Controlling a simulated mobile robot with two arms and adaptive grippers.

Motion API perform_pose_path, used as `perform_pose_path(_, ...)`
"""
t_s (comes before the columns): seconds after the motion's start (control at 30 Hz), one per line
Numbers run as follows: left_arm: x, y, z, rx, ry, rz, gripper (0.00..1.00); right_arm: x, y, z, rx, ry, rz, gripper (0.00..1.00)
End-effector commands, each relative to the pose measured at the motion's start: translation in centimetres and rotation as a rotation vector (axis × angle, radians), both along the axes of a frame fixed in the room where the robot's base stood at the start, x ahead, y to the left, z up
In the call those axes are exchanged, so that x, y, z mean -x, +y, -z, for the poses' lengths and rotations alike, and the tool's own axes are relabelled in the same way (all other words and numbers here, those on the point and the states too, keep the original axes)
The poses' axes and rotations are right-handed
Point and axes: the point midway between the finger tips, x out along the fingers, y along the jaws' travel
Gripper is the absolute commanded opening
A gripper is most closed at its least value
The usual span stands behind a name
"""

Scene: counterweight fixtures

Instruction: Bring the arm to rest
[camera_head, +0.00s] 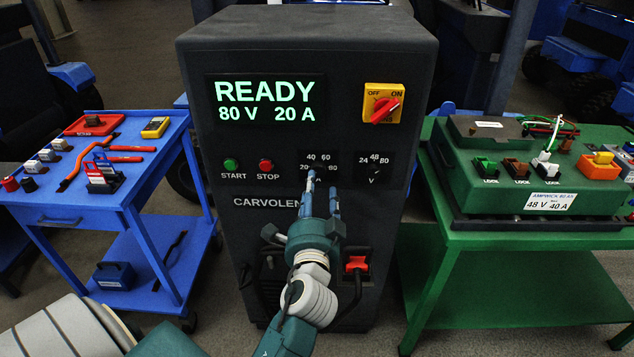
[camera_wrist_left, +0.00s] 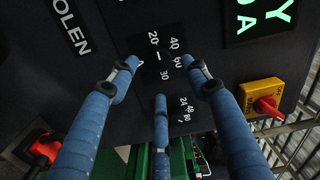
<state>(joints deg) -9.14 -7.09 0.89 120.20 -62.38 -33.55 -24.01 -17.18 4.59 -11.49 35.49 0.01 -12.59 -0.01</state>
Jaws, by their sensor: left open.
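The black charger cabinet (camera_head: 235,263) stands in the middle, and its screen (camera_head: 265,101) reads READY, 80 V 20 A. My left gripper (camera_head: 320,190) is in front of its panel, at the current dial marked 20, 40, 60, 80. Its blue fingers cover part of that dial in the head view. In the left wrist view my left gripper (camera_wrist_left: 160,85) is open with its fingers spread and nothing between them; the current dial (camera_wrist_left: 164,56) shows beyond the fingertips. I cannot tell whether a fingertip touches the panel. My right gripper is in neither view.
The voltage dial (camera_head: 373,170) is right of my fingers, and the red-and-yellow switch (camera_head: 383,104) is above it. A red connector (camera_head: 356,263) sits low on the cabinet. A blue cart (camera_head: 70,214) stands left; a green table (camera_head: 470,242) with a battery (camera_head: 545,205) stands right.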

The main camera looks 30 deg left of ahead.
Motion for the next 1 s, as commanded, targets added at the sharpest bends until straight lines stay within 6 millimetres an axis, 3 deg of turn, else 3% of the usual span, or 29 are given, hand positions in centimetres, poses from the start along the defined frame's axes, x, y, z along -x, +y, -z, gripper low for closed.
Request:
perform_pose_path(0.2,1.7,-1.0,0.0,0.0,0.0,-0.002,0.47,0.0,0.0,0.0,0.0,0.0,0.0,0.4)
perform_pose_path(0.77,1.7,-1.1,0.3,0.003,0.003,0.002,0.47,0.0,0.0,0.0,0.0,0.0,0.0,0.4)
perform_pose_path(0.87,1.1,-1.8,2.3,0.027,0.029,0.026,0.47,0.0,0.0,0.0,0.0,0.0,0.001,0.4)
perform_pose_path(0.97,0.2,-3.6,7.0,0.086,0.089,0.079,0.47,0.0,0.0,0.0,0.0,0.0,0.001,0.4)
perform_pose_path(1.0,-0.1,-4.5,9.5,0.121,0.121,0.104,0.47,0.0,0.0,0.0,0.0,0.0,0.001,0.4)
